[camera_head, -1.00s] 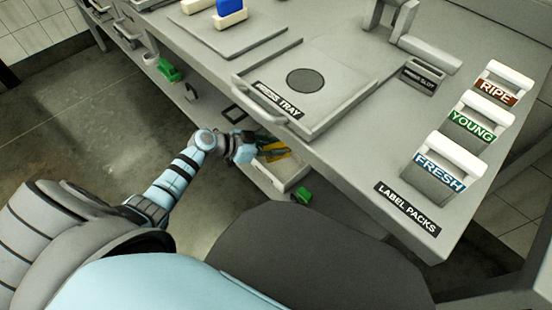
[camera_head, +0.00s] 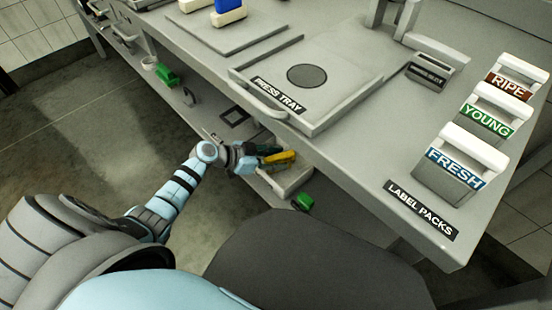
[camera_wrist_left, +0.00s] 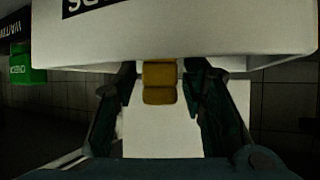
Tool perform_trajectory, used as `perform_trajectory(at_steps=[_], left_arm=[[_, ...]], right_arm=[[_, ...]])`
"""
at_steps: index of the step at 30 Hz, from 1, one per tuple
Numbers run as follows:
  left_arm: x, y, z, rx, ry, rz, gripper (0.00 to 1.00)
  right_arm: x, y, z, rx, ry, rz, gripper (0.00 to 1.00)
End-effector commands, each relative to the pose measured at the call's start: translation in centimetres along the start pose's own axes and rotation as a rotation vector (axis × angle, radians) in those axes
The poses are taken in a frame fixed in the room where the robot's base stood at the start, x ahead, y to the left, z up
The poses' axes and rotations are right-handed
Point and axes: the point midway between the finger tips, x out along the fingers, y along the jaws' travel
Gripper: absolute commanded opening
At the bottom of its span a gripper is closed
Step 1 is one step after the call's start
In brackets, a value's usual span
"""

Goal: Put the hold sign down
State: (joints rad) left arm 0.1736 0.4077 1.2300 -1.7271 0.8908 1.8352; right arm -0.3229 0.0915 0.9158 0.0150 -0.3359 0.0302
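A small yellow piece, which I take to be the hold sign (camera_head: 281,157), is at my left gripper (camera_head: 262,154), just over the white bin below the bench front; no lettering on it is readable. My right gripper is not in view.
The white bin (camera_head: 291,181) is under the bench edge, with a green block (camera_head: 303,201) beside it. The press tray (camera_head: 330,105) overhangs just above. In the left wrist view a white panel (camera_wrist_left: 200,35) crosses the top and a green tag (camera_wrist_left: 28,64) hangs left.

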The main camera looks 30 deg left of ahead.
Motion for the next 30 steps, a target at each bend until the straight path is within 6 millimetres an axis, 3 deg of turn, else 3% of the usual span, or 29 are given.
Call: perform_trajectory(at_steps=[5, 8, 18, 21, 30], left_arm=[[-0.1, 0.0, -0.2, 0.001, 0.0, 0.0, 0.38], [-1.3, 0.0, -0.4, 0.0, -0.002, -0.001, 0.38], [-9.5, 0.0, -0.6, 0.002, -0.004, 0.0, 0.38], [-11.3, 0.0, -0.4, 0.001, -0.004, 0.001, 0.38], [-12.2, 0.0, -0.2, 0.0, 0.0, 0.0, 0.38]], right_arm=[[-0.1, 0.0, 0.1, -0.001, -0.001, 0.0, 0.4], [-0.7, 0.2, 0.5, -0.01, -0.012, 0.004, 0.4], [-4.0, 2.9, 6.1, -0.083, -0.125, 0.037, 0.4], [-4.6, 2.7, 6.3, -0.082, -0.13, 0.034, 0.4], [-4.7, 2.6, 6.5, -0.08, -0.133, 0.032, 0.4]])
